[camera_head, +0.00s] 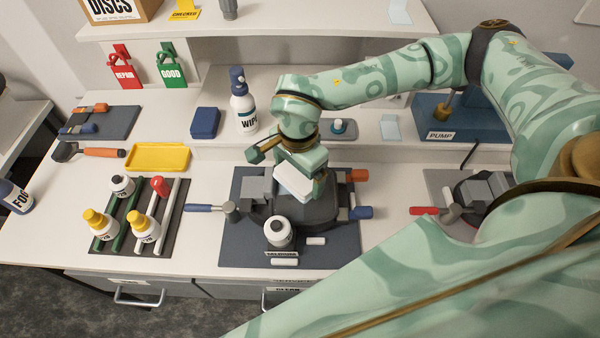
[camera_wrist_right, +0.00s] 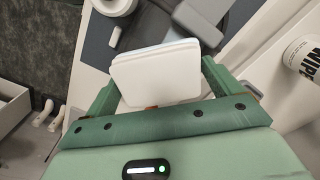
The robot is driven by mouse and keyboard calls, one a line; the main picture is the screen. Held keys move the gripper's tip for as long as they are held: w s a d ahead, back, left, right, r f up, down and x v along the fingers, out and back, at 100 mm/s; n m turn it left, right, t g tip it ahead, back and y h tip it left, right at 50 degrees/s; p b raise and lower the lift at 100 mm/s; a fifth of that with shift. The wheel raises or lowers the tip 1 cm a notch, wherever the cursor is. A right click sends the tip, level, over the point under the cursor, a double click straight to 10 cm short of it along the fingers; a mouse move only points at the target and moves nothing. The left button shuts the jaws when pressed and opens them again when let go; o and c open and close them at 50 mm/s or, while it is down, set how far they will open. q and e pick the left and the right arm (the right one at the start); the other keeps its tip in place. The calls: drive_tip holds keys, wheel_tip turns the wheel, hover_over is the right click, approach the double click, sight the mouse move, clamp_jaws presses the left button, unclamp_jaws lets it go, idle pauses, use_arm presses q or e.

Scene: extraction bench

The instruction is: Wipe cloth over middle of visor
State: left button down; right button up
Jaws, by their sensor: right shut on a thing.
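My right gripper (camera_head: 302,172) is shut on a white cloth (camera_head: 292,184), which looks like a flat folded pad. In the right wrist view the cloth (camera_wrist_right: 155,74) sits between the two green fingers. The cloth is over a dark mask-like piece (camera_head: 318,208) on the blue-grey mat in the bench's middle. Its visor is largely hidden by the gripper and cloth, and I cannot tell whether the cloth touches it. My left gripper is not in view.
A rack of bottles (camera_head: 140,215) and a yellow tray (camera_head: 158,157) are left. A WIPE bottle (camera_head: 243,110) stands behind. A second mat (camera_head: 437,185) is right.

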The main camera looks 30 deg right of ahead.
drive_tip(key=shift+d+r+p, duration=0.1)
drive_tip(key=shift+r+p, duration=0.55)
drive_tip(key=shift+r, duration=0.55)
wheel_tip(320, 180, up, 3)
drive_tip(key=shift+r+p, duration=0.1)
drive_tip(key=shift+p, duration=1.1)
